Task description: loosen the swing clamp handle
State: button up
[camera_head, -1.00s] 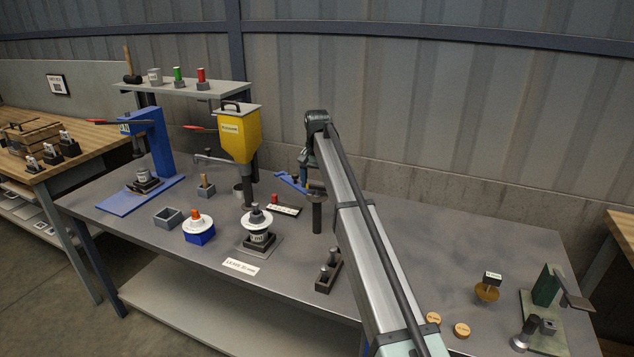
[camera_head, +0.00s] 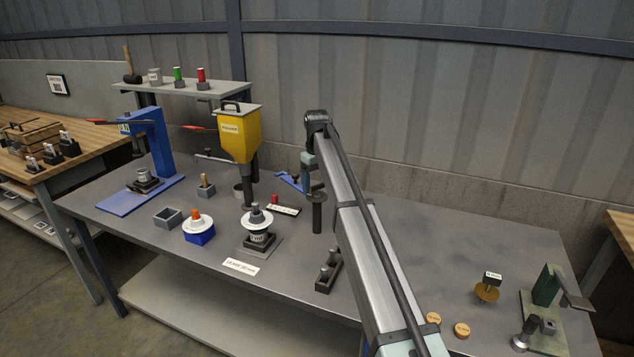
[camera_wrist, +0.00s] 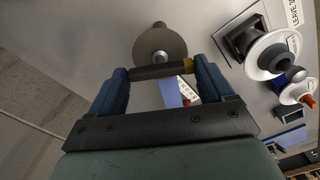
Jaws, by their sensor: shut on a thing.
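The swing clamp has a dark post with a round grey disc (camera_head: 317,197) on the bench; the disc also shows in the wrist view (camera_wrist: 160,44). Its handle appears to be the dark bar with a yellow end (camera_wrist: 158,72), lying crosswise beside the disc. My gripper (camera_wrist: 161,74) is shut on this bar, one blue finger at each end. In the head view my gripper (camera_head: 306,178) is just above and left of the disc, partly hidden by my arm. A blue arm (camera_head: 289,182) reaches left from there; its joint is hidden.
A yellow hopper (camera_head: 238,135) stands left of the clamp. A red-topped label plate (camera_head: 284,210) lies nearby.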

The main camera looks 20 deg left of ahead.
aim_at(317, 185)
jog(key=n, duration=0.7)
dwell(0.6)
jog(key=o, duration=0.9)
jog(key=shift+o, duration=0.2)
jog(key=shift+r, duration=0.1)
notch_tip(317, 185, up, 14)
dwell(0.3)
